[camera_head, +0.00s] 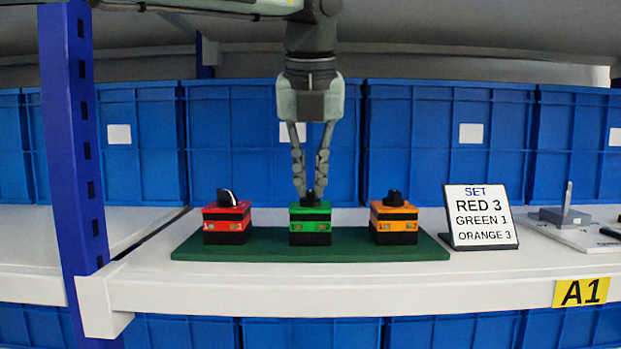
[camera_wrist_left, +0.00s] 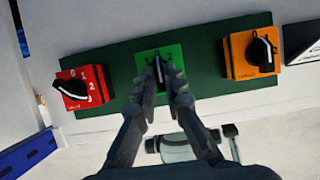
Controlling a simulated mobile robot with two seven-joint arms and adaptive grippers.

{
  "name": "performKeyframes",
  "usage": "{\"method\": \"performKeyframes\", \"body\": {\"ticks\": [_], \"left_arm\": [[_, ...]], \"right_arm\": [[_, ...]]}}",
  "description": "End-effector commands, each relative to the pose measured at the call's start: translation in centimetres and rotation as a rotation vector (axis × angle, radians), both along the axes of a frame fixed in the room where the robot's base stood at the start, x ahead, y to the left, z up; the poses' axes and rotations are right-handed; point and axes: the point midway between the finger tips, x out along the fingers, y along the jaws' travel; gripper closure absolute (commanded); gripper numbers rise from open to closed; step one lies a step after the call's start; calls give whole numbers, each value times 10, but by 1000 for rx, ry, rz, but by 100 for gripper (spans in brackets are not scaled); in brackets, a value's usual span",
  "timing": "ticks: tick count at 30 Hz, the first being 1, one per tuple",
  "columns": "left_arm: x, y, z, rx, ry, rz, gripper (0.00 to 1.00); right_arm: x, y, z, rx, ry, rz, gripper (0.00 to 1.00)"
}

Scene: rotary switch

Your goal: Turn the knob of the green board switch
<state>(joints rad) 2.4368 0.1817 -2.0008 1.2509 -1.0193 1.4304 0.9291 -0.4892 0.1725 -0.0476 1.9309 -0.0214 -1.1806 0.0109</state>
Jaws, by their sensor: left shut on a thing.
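The green switch (camera_head: 310,226) is the middle one of three on a dark green board (camera_head: 262,244); it also shows in the left wrist view (camera_wrist_left: 174,54). Its black knob (camera_wrist_left: 158,70) has a light pointer line that points roughly away from the gripper. My left gripper (camera_head: 310,192) comes down from above and is shut on the knob; its fingertips hide part of it. In the left wrist view my left gripper (camera_wrist_left: 168,92) has a finger on each side of the knob. My right gripper is not in view.
A red switch (camera_head: 227,222) stands to the left and an orange switch (camera_head: 394,222) to the right. A sign (camera_head: 481,218) reads RED 3, GREEN 1, ORANGE 3. Blue bins (camera_head: 420,140) stand behind; a blue post (camera_head: 75,140) rises at the left.

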Motion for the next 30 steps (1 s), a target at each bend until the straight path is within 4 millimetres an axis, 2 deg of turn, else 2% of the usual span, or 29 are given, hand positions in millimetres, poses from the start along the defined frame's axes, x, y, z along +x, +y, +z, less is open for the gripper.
{"method": "performKeyframes", "body": {"ticks": [8,19,25,30], "left_arm": [[0,-1,0,2,-2,80,100],[1,-6,1,1,-2,368,100],[2,-7,1,2,-1,534,100],[3,-8,2,1,0,650,100]], "right_arm": [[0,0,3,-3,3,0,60],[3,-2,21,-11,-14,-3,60],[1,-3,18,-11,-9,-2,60],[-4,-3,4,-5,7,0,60]]}}
